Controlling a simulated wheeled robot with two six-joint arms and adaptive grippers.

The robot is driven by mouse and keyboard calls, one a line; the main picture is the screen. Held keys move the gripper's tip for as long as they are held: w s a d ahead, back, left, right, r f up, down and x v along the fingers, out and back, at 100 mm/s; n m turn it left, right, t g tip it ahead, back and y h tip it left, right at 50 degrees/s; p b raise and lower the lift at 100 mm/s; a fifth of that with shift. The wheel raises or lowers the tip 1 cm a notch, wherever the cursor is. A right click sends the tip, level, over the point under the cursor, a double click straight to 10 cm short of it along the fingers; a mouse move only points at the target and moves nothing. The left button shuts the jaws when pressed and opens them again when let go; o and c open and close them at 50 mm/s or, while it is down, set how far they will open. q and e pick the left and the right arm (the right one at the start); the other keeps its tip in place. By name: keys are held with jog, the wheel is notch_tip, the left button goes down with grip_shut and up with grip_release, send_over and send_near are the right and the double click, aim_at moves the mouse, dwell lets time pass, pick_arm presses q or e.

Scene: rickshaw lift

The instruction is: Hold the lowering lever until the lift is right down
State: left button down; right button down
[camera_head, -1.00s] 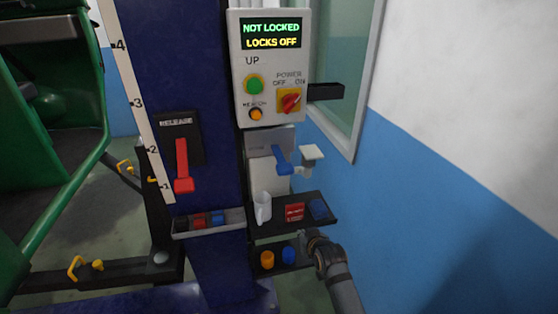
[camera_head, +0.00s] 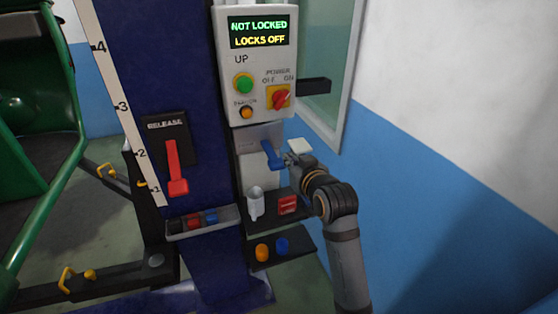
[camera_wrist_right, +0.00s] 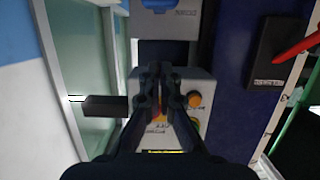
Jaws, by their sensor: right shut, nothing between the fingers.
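The blue lever (camera_head: 271,155) is on a grey plate under the control box and hangs tilted; its small label is unreadable in the head view. It also shows at the top edge of the right wrist view (camera_wrist_right: 158,4). My right gripper (camera_head: 289,159) is shut and empty, just right of the blue lever; I cannot tell whether they touch. Its closed fingers (camera_wrist_right: 160,75) also show in the wrist view, in front of the control box. The green rickshaw (camera_head: 62,140) is at the left, above yellow-padded lift arms (camera_head: 110,279). My left gripper is not in view.
The control box (camera_head: 257,65) reads NOT LOCKED, LOCKS OFF. A red RELEASE lever (camera_head: 174,168) hangs on the blue column (camera_head: 150,60). A white mug (camera_head: 256,203) and red item (camera_head: 288,205) stand on a tray by my forearm. A black bar (camera_head: 314,86) juts out right.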

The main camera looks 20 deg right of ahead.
jog(key=w+f+p, duration=0.3)
jog(key=w+f, duration=0.3)
jog(key=w, duration=0.2)
jog(key=shift+w+f, duration=0.15)
jog(key=shift+w, duration=0.2)
jog(key=shift+a, duration=0.1)
